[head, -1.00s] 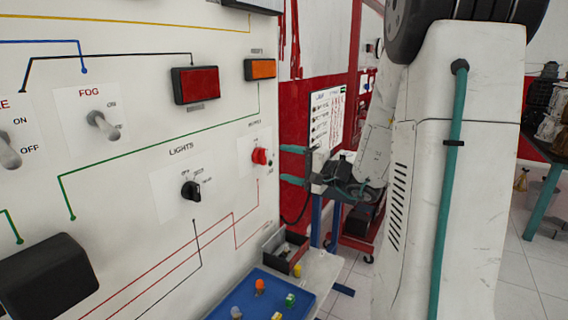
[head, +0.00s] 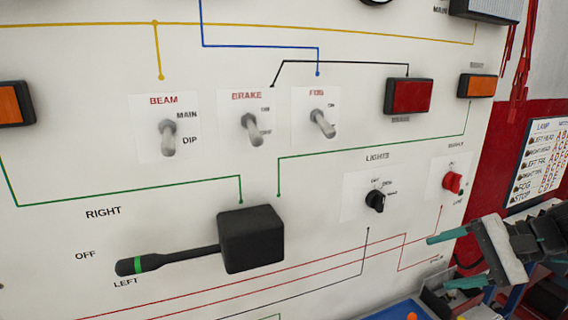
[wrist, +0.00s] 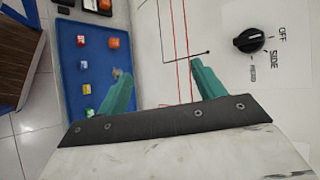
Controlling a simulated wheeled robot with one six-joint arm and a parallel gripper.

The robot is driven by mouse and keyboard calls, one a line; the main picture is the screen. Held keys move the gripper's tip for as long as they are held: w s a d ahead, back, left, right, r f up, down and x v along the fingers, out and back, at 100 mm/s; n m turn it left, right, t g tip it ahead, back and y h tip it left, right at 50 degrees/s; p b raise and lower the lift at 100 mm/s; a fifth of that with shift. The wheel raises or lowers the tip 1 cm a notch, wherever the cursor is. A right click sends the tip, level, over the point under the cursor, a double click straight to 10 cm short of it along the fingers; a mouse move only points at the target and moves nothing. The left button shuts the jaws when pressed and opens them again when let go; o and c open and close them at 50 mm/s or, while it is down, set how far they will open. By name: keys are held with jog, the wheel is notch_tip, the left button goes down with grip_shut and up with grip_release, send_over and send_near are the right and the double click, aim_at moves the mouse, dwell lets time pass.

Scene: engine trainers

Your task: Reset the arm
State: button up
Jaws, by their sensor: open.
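My gripper (head: 438,262) is at the lower right in the head view, in front of the white panel. Its two teal fingers point left and stand apart with nothing between them. In the wrist view my gripper (wrist: 160,68) also shows both fingers spread, with the panel and the edge of a blue tray (wrist: 72,60) beyond. The black LIGHTS knob (head: 375,201) and the red supply knob (head: 452,183) are on the panel, up and left of and above the gripper. No finger visibly touches either knob.
The panel also carries a BEAM switch (head: 168,138), a BRAKE switch (head: 252,130), a FOG switch (head: 322,123) and a black stalk box (head: 252,240). Small coloured parts lie in the blue tray. A lamp chart (head: 540,160) hangs at the right.

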jog(key=s+a+r+n+g+h, duration=0.1)
jog(key=s+a+r+n+h, duration=0.1)
jog(key=s+n+h, duration=0.3)
jog(key=s+a+r+n+g+h, duration=0.1)
jog(key=s+a+n+g+h, duration=0.1)
jog(key=s, duration=0.9)
jog(key=a+n+h, duration=0.1)
jog(key=n+h, duration=0.1)
jog(key=shift+a+r+n+g+h, duration=0.15)
jog(key=shift+r+n+g+h, duration=0.15)
jog(key=shift+r+n+h, duration=0.1)
